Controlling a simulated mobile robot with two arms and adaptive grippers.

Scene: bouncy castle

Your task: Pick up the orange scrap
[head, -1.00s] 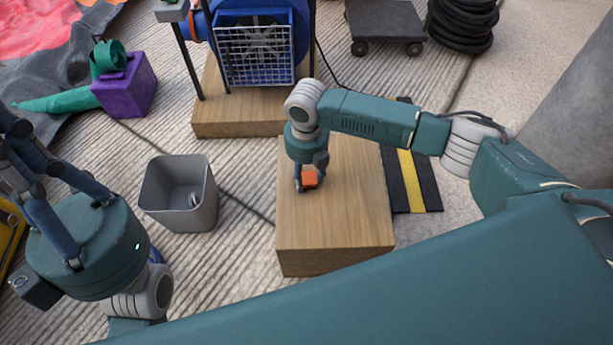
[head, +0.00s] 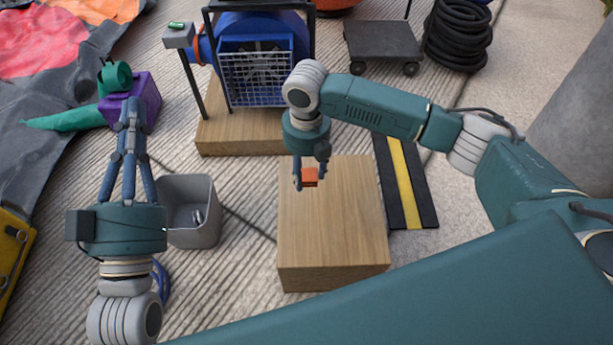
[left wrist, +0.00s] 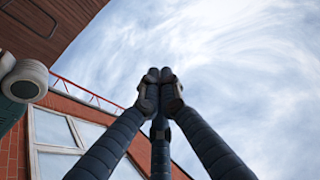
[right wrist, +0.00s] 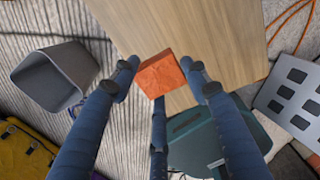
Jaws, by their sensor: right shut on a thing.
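The orange scrap (head: 310,176) is a small orange block-like piece. My right gripper (head: 311,184) is shut on it and holds it over the far part of the wooden block (head: 335,225). In the right wrist view the scrap (right wrist: 162,74) sits between the fingertips, with the wood grain behind it. My left gripper (head: 131,105) points upward at the left, away from the scrap. Its fingers come together at the tips in the left wrist view (left wrist: 160,76), with nothing seen between them.
A grey bin (head: 190,210) stands left of the wooden block. A blue blower (head: 258,65) on a wooden base is behind it. A purple block (head: 145,97) with green fabric lies at the left. A black-and-yellow strip (head: 405,185) lies to the right.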

